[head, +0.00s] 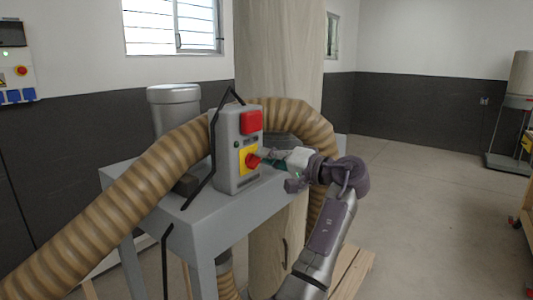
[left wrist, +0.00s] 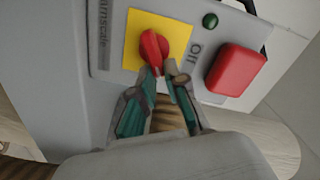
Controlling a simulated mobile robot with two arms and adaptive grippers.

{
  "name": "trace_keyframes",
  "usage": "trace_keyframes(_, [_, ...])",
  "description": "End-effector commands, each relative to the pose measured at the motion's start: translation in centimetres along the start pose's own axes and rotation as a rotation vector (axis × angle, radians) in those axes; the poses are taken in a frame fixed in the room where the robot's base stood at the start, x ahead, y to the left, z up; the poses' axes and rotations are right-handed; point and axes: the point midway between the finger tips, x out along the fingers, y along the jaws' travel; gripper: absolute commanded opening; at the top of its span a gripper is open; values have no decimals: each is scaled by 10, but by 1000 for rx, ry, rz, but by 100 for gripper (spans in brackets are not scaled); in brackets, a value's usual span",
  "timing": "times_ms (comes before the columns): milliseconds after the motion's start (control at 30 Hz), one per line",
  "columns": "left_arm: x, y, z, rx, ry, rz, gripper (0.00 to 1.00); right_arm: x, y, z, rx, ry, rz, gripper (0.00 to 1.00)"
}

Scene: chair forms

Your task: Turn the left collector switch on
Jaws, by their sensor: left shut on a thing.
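The collector's grey switch box (head: 226,158) stands on the grey stand. Its red rotary switch (head: 252,161) sits on a yellow plate (head: 243,154). The switch also shows close up in the left wrist view (left wrist: 153,46). My left gripper (head: 262,158) reaches the switch from the right in the head view. Its teal-padded fingers (left wrist: 165,72) are shut on the lower end of the red switch handle. The handle stands roughly upright in the wrist picture. A big red button (head: 251,122) and a small green button (left wrist: 210,20) are beside the plate. My right gripper is not seen.
A ribbed tan hose (head: 110,212) arches behind the box. A grey metal stand (head: 215,222) carries the box, and a tall pale filter bag (head: 277,60) rises behind. Open floor (head: 425,200) lies to the right.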

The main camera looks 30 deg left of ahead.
Motion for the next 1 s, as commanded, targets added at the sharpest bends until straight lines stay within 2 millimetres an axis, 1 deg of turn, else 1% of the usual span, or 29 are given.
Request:
trace_keyframes(33, [0, -2, -2, 45, 4, -3, 0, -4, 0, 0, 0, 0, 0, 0])
trace_keyframes(300, [0, 2, -2, 283, 4, -4, 0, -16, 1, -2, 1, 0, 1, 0])
trace_keyframes(500, [0, 6, -1, 419, 5, -4, 0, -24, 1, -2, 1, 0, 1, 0])
trace_keyframes(700, [0, 8, 0, 509, 6, -4, 0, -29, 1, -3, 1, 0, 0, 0])
trace_keyframes(1000, [0, 9, 1, 558, 5, -4, 0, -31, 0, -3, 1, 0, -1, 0])
